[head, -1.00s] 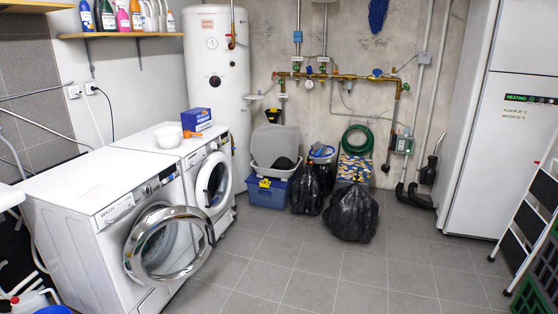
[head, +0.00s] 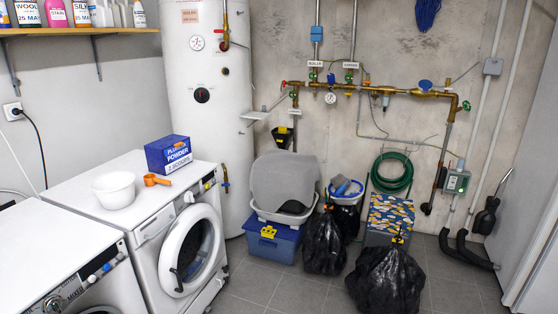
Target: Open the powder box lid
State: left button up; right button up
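The powder box (head: 168,154) is a blue carton with white lettering reading "POWDER" and "2 SCOOPS". An orange scoop (head: 156,180) lies just in front of the box, and a white bowl (head: 114,189) stands to the left of the scoop. Neither of my grippers shows in the head view.
The nearer washer (head: 62,255) stands at the lower left. The farther machine's round door (head: 190,250) faces the floor area. A blue crate (head: 272,243), black bags (head: 386,280) and a boiler (head: 205,70) stand behind. Grey floor (head: 270,290) between is clear.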

aim_at(173, 138)
jog(key=i+u, duration=0.2)
jog(key=i, duration=0.25)
jog(key=i+l+u, duration=0.2)
jog(key=i, duration=0.2)
jog(key=i+l+u, duration=0.2)
jog(key=i, duration=0.25)
jog(key=j, duration=0.1)
